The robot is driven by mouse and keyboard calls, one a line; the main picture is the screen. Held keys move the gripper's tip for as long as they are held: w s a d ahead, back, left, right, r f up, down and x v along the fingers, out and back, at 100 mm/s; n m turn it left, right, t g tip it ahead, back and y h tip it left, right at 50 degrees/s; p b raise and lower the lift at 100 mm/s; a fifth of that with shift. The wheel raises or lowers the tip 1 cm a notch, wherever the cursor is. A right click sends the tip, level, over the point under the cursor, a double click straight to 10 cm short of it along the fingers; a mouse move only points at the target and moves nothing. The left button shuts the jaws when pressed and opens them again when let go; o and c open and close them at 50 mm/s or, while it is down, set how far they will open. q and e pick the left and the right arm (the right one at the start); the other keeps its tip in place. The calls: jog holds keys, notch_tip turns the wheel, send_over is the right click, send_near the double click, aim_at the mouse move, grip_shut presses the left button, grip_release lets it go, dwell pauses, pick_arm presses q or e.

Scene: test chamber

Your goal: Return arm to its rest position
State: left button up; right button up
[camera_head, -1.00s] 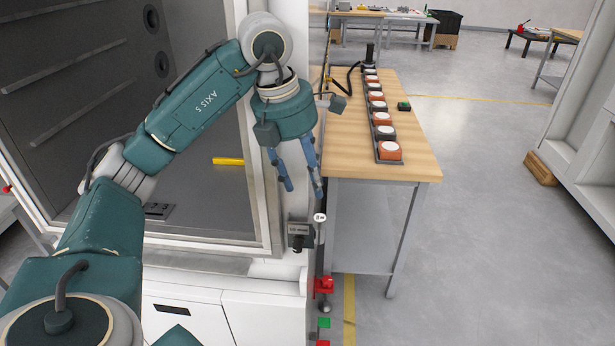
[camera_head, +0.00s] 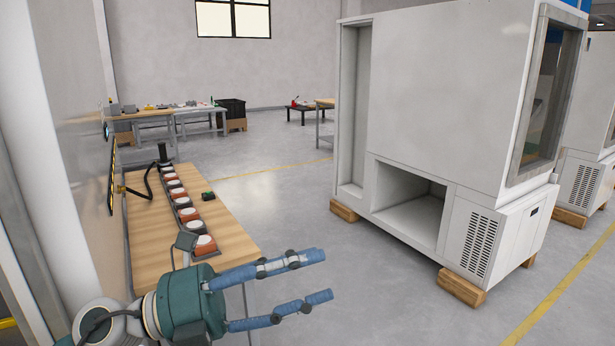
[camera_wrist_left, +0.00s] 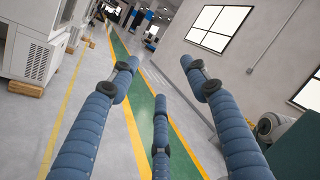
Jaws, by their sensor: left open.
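My left gripper (camera_head: 325,275) shows at the bottom of the head view, with its blue fingers spread and pointing right. It is open and empty, in front of the near end of the wooden table. In the left wrist view the fingers of the gripper (camera_wrist_left: 160,85) are apart with nothing between them. Beyond them lies a floor with a green lane. Most of my left arm is outside the head view. My right gripper is not in view.
A wooden table (camera_head: 218,238) with a row of several orange-and-white round pieces (camera_head: 205,245) stands at the left. A large white machine (camera_head: 440,110) on wooden blocks stands at the right. The grey floor (camera_head: 330,240) between them is clear. Benches (camera_head: 185,115) stand at the back.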

pick_arm(q)
jog(key=w+a+n+t+y, duration=0.8)
jog(key=a+n+t, duration=0.3)
jog(key=n+t, duration=0.7)
jog(key=a+f+n+g+y, duration=0.2)
jog(key=a+f+n+y, duration=0.25)
jog(key=f, duration=0.35)
jog(key=s+a+f+n+g+y, duration=0.1)
jog(key=a+f+n+g+y, duration=0.25)
jog(key=f+n, duration=0.3)
jog(key=a+f+n+g+y, duration=0.1)
jog(key=a+f+n+y, duration=0.25)
jog(key=f, duration=0.45)
jog(key=s+d+f+n+g, duration=0.15)
jog(key=s+f+g, duration=0.45)
jog(key=s+f, duration=0.65)
jog(key=s+d+f+n+g, duration=0.1)
jog(key=s+f+n+g, duration=0.2)
jog(key=s+f+g, duration=0.7)
jog(key=s+f+t, duration=0.1)
jog(key=s+f, duration=0.2)
jog(key=f, duration=0.9)
jog(key=s+f+t, duration=0.1)
jog(key=s+f, duration=0.2)
jog(key=f, duration=1)
jog(key=s+a+f+g, duration=0.1)
jog(key=s+a+f, duration=0.2)
jog(key=s+f, duration=1.4)
jog(key=shift+m, duration=0.3)
